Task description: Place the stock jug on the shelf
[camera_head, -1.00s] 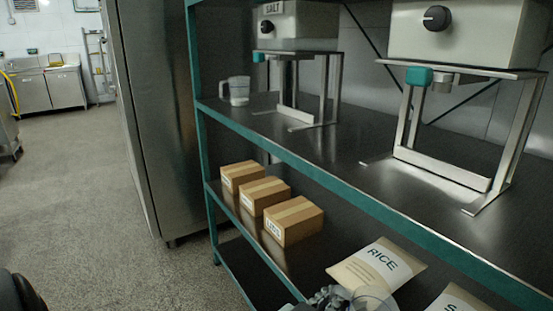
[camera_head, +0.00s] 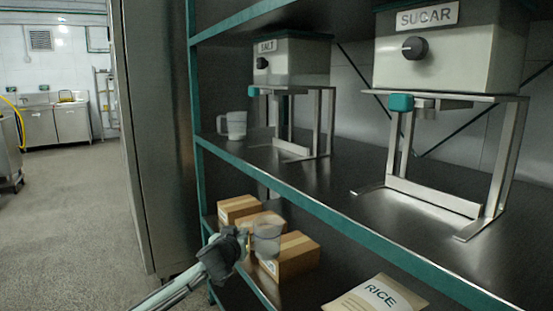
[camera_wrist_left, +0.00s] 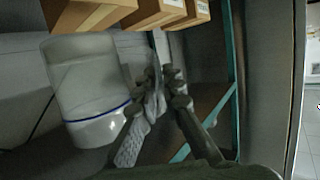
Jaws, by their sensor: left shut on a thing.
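A clear jug (camera_head: 267,238) hangs in front of the cardboard boxes, at the outer side of the shelf rack. My left gripper (camera_head: 238,243) is just left of it, shut on it, seemingly at the handle. In the left wrist view the jug (camera_wrist_left: 85,90) is translucent with a blue line round it, and the left gripper's fingers (camera_wrist_left: 155,90) close beside it. The shelf rack (camera_head: 300,195) has green edges and dark boards. A second pale jug (camera_head: 233,125) stands on its middle board at the left end. My right gripper is not in view.
Salt (camera_head: 290,62) and sugar (camera_head: 445,50) dispensers stand on metal frames on the middle board. Boxes (camera_head: 297,258) and a rice bag (camera_head: 375,296) lie on the lower board. A steel cabinet (camera_head: 158,140) stands left of the rack. Board between the dispensers is clear.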

